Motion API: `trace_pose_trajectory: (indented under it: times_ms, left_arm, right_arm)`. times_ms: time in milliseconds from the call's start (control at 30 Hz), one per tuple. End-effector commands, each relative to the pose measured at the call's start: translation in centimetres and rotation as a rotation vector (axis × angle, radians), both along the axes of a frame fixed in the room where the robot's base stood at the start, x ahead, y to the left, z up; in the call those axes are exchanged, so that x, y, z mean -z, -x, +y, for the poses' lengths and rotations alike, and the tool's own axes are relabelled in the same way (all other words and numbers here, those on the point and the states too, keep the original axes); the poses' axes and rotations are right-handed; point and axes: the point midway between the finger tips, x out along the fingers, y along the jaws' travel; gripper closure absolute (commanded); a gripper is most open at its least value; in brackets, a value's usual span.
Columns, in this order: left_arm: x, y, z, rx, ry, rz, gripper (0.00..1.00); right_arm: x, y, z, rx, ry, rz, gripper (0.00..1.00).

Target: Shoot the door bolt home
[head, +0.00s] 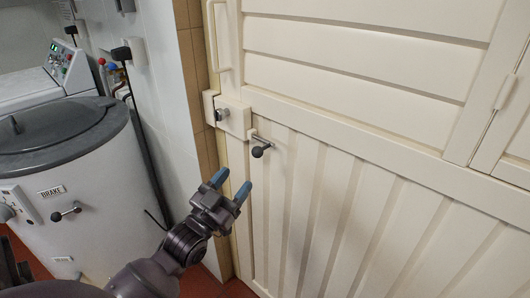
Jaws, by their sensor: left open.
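The door bolt (259,140) is a metal rod on the cream door, with a dark round knob (258,152) hanging at its right end. To its left is a cream block (236,118) on the door, and a keeper (210,107) with a metal piece (222,114) sits by the frame. Whether the rod reaches into the keeper cannot be told. The cream door (330,185) looks closed. My left gripper (232,186) is open and empty, below and left of the knob, its blue-tipped fingers pointing up toward it and apart from it. My right gripper is not in view.
A grey-lidded drum machine (75,190) with a "BRAKE" label stands at the left. A white machine with a control panel (62,62) is behind it. A vertical handle (218,40) is on the door's upper left. Red floor shows below.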

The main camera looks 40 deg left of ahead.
Motion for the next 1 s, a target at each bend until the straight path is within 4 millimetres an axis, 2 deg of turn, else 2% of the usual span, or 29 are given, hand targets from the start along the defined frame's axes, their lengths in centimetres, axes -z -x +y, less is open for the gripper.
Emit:
trace_pose_trajectory:
  times_ms: [400,600,800,1000]
  left_arm:
    - [-2.3,-5.9,0.2,0.001,0.0,0.0,0.44]
    - [-3.1,-8.0,0.3,0.001,0.0,0.002,0.44]
    - [-3.5,-8.9,0.3,0.0,0.0,0.003,0.44]
    - [-3.6,-9.0,0.3,0.0,0.0,0.003,0.44]
  right_arm:
    - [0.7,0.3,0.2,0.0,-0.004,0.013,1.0]
    - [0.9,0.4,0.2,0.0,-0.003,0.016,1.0]
    - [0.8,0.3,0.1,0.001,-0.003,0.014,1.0]
    - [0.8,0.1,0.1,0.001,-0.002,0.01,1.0]
